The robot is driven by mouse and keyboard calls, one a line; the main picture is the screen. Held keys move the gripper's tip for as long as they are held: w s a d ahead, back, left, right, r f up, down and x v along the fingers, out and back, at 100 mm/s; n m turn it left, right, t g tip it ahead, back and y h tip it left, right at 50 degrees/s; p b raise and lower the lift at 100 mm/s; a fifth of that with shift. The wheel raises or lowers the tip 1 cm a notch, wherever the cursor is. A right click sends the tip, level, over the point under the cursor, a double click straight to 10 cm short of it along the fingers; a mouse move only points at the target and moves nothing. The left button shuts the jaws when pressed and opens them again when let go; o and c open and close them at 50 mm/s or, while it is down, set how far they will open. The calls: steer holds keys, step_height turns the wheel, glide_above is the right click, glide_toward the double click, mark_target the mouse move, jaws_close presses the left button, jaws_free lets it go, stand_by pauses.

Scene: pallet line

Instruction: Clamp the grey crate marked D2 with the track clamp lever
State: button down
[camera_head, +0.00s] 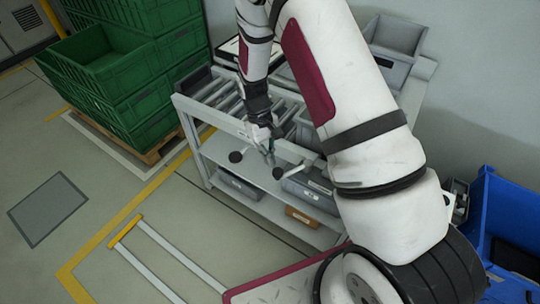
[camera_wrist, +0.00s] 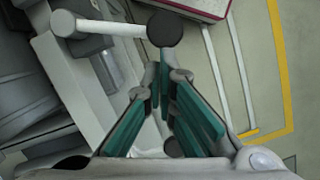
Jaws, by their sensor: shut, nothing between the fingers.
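My gripper (camera_head: 268,154) is shut and empty, pointing down at the front edge of the roller track (camera_head: 212,92). Two clamp levers with black knobs show there: one knob (camera_head: 235,157) is left of my gripper and the other (camera_head: 278,173) is just right of and below it. In the wrist view, a pale lever rod (camera_wrist: 112,29) ends in a black knob (camera_wrist: 165,28) just beyond my teal fingertips (camera_wrist: 164,75). I cannot tell whether they touch. A grey crate (camera_head: 306,128) is partly hidden behind my arm; no D2 mark can be read.
Grey bins (camera_head: 308,190) and a brown box (camera_head: 301,217) are on the lower shelf. Green crates (camera_head: 105,75) stand on a pallet at left. A blue container (camera_head: 508,215) is at right.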

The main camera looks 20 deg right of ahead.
mark_target(280, 175)
steer(key=s+n+h+p, duration=0.1)
steer(key=s+n+p, duration=0.1)
steer(key=s+n, duration=0.2)
steer(key=shift+s+a+r+t, duration=0.1)
steer(key=shift+s+t, duration=0.2)
steer(key=shift+s, duration=0.1)
steer(key=shift+s+d+n+h+p, duration=0.15)
steer(key=shift+s+n+p, duration=0.25)
steer(key=shift+s+n, duration=0.1)
steer(key=shift+s+d+n+h+p, duration=0.1)
steer(key=shift+s+n+h+p, duration=0.05)
steer(key=shift+s+n+p, duration=0.3)
steer(key=shift+s+d+n+t+p, duration=0.3)
steer(key=shift+s+n+t+p, duration=0.1)
steer(key=shift+s+n, duration=0.3)
steer(key=shift+w, duration=0.1)
